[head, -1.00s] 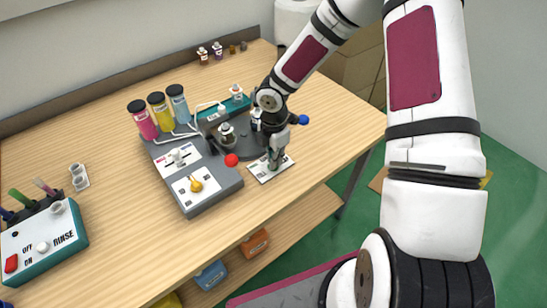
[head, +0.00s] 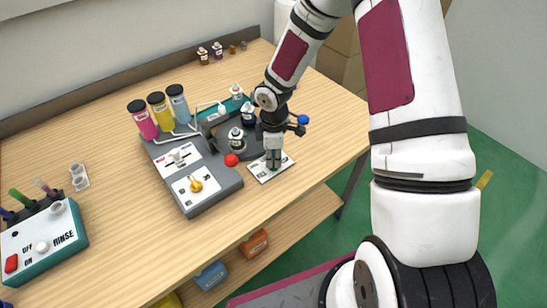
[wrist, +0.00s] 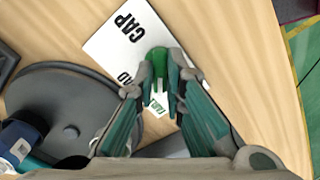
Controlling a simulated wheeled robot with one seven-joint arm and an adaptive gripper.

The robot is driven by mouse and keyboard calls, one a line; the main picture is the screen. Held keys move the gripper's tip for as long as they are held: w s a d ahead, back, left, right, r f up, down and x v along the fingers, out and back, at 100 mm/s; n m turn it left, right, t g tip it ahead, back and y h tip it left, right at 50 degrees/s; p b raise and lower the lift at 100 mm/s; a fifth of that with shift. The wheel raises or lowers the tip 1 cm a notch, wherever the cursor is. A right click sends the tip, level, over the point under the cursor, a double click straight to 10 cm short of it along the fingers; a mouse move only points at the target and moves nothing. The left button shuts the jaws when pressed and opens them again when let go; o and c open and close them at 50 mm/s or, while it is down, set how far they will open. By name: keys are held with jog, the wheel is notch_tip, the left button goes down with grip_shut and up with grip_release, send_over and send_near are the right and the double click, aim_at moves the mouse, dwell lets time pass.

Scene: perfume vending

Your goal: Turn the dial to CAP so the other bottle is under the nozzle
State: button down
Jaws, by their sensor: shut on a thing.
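My gripper (head: 272,163) points down at the white dial card (head: 261,174) by the bench's front edge. In the wrist view its fingers (wrist: 161,84) are shut around the green dial (wrist: 159,58). The card (wrist: 110,45) reads CAP, with a partly covered word ending in AD and part of TABLE. The fingers hide much of the dial, so I cannot tell its exact setting. One bottle (head: 236,140) stands at the front of the dark turntable (head: 219,132); another bottle (head: 248,113) stands at the back. The nozzle's exact alignment is unclear.
A grey machine (head: 205,201) with a yellow knob (head: 196,185) and pink, yellow and blue cylinders is left of the turntable. A red ball (head: 231,160) and a blue ball (head: 302,119) are close to my gripper. A RINSE box (head: 75,252) stands far left.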

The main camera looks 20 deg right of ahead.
jog(key=m, duration=0.5)
jog(key=shift+m, duration=2.5)
jog(key=c, duration=1.7)
grip_release()
jog(key=shift+o, duration=0.2)
jog(key=shift+r, duration=0.1)
notch_tip(320, 180, up, 12)
